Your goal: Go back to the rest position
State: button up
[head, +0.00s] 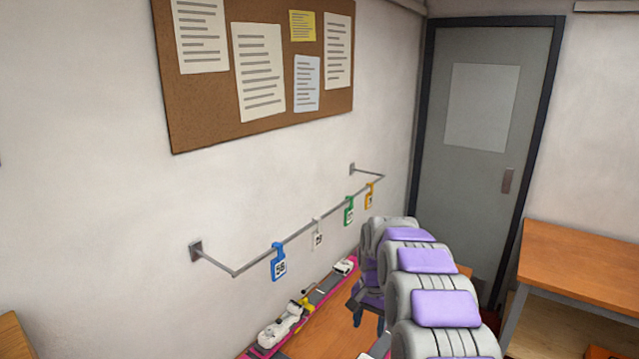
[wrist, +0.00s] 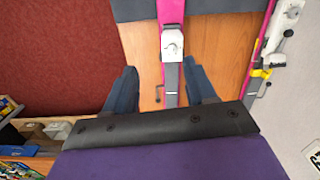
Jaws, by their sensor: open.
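My gripper (wrist: 159,68) is open in the wrist view, its two dark blue fingers apart with nothing held between them. It hangs over the wooden bench (wrist: 215,40). A pink and grey ski (wrist: 172,14) with a white binding piece (wrist: 172,45) lies below, in line with the gap between the fingers. A second pink ski (wrist: 258,45) with white and yellow binding parts lies to the right. In the head view my arm hides much of the bench (head: 342,330), and the gripper (head: 357,320) is partly hidden behind it.
A wall rail (head: 310,224) carries blue (head: 279,264), white (head: 318,238), green (head: 349,214) and yellow (head: 369,196) tags beside my arm. A wooden table (head: 580,265) stands at right, near a grey door (head: 480,190). Bins (wrist: 30,130) sit at the wrist view's lower left.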

jog(key=s+r+n+b, duration=0.2)
jog(key=s+r, duration=0.3)
jog(key=s, duration=0.8)
jog(key=s+f+n+b, duration=0.1)
jog(key=s+n+b, duration=0.1)
jog(key=s, duration=1.4)
jog(key=s+d+f+n+g+b, duration=0.1)
jog(key=s+f+n, duration=0.1)
jog(key=s, duration=1.5)
jog(key=shift+f+g+b, duration=0.25)
jog(key=shift+g+b, duration=0.05)
jog(key=shift+b, duration=0.05)
